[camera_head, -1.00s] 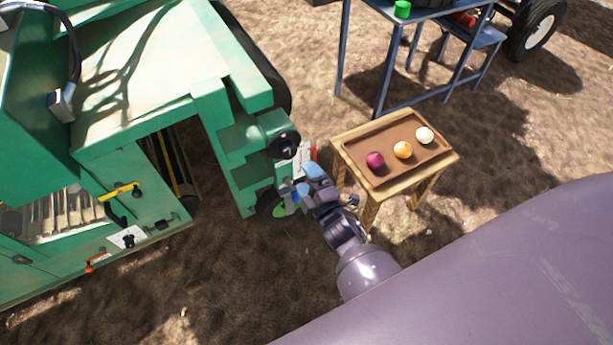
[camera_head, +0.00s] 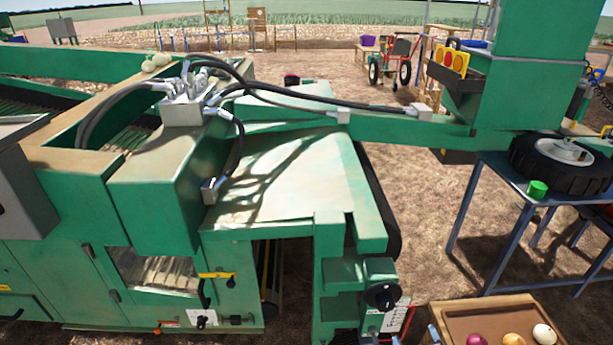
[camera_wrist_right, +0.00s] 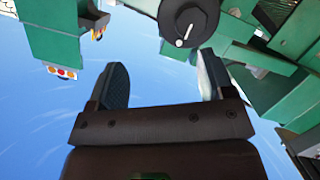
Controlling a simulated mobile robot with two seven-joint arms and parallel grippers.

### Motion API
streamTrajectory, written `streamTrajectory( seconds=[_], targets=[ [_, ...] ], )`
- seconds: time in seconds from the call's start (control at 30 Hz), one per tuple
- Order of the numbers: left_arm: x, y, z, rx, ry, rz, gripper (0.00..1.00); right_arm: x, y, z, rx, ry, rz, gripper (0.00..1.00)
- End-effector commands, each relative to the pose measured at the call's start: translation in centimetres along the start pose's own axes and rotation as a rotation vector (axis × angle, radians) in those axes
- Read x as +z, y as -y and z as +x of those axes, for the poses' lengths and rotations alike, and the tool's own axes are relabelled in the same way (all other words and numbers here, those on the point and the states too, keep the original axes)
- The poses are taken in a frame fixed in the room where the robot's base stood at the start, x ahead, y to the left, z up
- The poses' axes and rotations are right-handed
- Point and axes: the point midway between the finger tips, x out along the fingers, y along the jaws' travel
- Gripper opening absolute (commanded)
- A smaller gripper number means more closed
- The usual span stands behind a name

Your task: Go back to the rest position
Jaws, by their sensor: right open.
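My right gripper (camera_wrist_right: 163,78) is open in the right wrist view, its two dark fingers apart with only blue sky between the tips. A black round knob (camera_wrist_right: 189,17) of the green machine shows beyond and above the fingers. In the head view, only small bluish bits that may be its fingertips show at the bottom edge, beside the wooden table; the rest is out of frame. My left gripper is in neither view.
The green machine (camera_head: 280,185) fills the left and middle, with black hoses on top. A tray (camera_head: 468,322) with a purple, an orange and a white onion is at the bottom right. A blue metal table (camera_head: 490,215) holds a tyre (camera_head: 545,178) and a green cup (camera_head: 538,189).

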Motion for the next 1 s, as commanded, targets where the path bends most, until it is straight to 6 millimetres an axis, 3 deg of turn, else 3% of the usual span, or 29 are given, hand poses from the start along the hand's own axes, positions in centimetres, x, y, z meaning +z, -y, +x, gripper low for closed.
streamTrajectory(
  seconds=[0.1, 0.33, 0.57, 0.7, 0.83, 1.0],
  targets=[
    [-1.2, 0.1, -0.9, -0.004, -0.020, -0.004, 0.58, -1.3, -2.0, -3.0, -0.024, 0.039, 0.142, 0.75],
    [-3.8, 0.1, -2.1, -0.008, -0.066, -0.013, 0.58, -1.7, -3.9, -10.8, -0.099, 0.154, 0.352, 0.75],
    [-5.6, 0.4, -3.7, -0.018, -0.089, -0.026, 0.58, -1.3, -4.8, -19.1, -0.163, 0.246, 0.388, 0.75],
    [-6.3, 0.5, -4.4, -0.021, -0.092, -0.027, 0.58, 0.1, -5.0, -23.1, -0.180, 0.301, 0.368, 0.75],
    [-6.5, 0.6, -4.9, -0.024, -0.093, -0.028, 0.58, 1.4, -5.2, -25.2, -0.182, 0.342, 0.359, 0.75],
    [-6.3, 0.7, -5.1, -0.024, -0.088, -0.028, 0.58, 2.0, -5.1, -25.9, -0.181, 0.359, 0.358, 0.75]
  ],
)
